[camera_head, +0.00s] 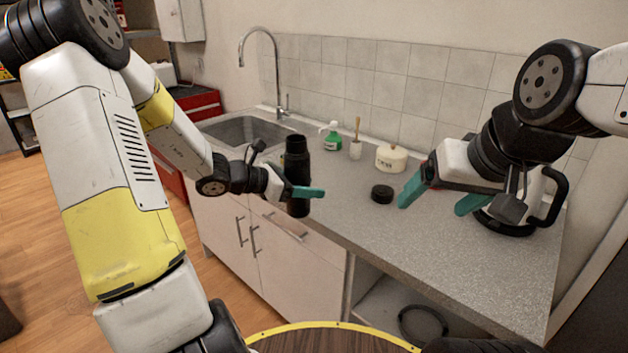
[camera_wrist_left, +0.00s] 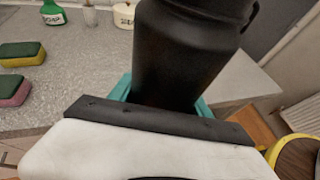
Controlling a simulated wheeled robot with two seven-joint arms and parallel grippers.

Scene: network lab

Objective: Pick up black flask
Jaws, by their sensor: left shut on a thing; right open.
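The black flask (camera_head: 297,165) is upright near the front edge of the grey counter in the head view. My left gripper (camera_head: 300,191) is shut on its body, with a teal finger showing across it. In the left wrist view the flask (camera_wrist_left: 190,50) fills the top middle, between the teal fingers of my left gripper (camera_wrist_left: 165,92). A small round black object (camera_head: 382,194), perhaps a lid, lies on the counter to the right. My right gripper (camera_head: 437,200) is open and empty above the counter's right part.
A sink (camera_head: 245,131) with a tall faucet is at the back left. A green bottle (camera_head: 331,137), a cup with a brush (camera_head: 356,149) and a cream pot (camera_head: 391,158) stand along the wall. A kettle (camera_head: 507,221) is near my right gripper. Sponges (camera_wrist_left: 22,54) show in the left wrist view.

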